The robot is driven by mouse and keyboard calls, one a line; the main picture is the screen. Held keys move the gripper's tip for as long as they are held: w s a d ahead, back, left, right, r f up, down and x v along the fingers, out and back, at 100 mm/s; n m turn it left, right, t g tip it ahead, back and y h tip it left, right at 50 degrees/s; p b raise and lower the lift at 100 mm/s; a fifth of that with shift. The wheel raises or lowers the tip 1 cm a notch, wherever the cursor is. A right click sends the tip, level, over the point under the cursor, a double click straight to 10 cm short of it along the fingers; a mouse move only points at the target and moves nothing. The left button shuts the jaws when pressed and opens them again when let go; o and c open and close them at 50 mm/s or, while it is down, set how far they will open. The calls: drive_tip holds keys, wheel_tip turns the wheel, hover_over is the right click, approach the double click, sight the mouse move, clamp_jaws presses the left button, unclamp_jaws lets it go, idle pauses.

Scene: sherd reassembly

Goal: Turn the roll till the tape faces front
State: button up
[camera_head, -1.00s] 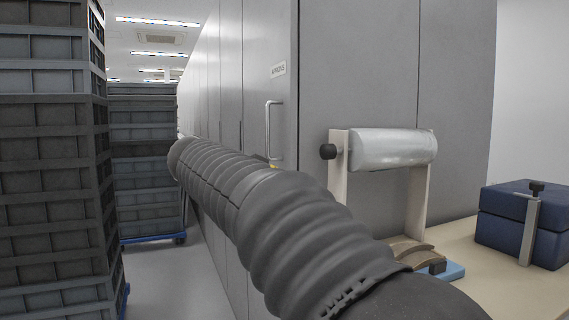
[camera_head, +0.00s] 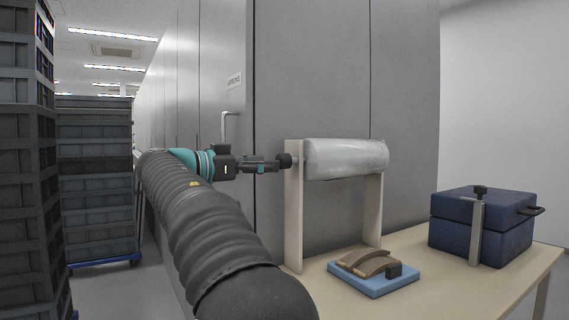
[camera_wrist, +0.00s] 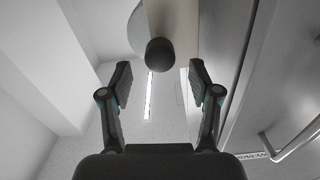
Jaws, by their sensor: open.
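The roll (camera_head: 343,159), wrapped in pale shiny film, lies level across the top of a cream stand (camera_head: 294,220). I can make out no tape on the side facing me. A dark round knob (camera_head: 284,160) sticks out at the roll's left end. My gripper (camera_head: 270,162) is just left of the knob and points at it. In the wrist view, the knob (camera_wrist: 161,54) shows ahead, centred between the spread fingertips of my open gripper (camera_wrist: 160,72). The fingers look empty, with clear gaps on both sides of the knob.
On the table (camera_head: 408,312), a blue block (camera_head: 372,283) with curved brown sherds lies below the roll. A dark blue box (camera_head: 480,225) with a clamp stands at right. Grey cabinets (camera_head: 320,80) rise behind the stand. Stacked grey crates (camera_head: 95,180) stand at left.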

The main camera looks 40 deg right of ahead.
sight(285, 162)
drive_tip(key=d, duration=0.6)
drive_tip(key=shift+s+d, duration=0.1)
drive_tip(key=shift+s, duration=0.1)
drive_tip(key=c, duration=1.2)
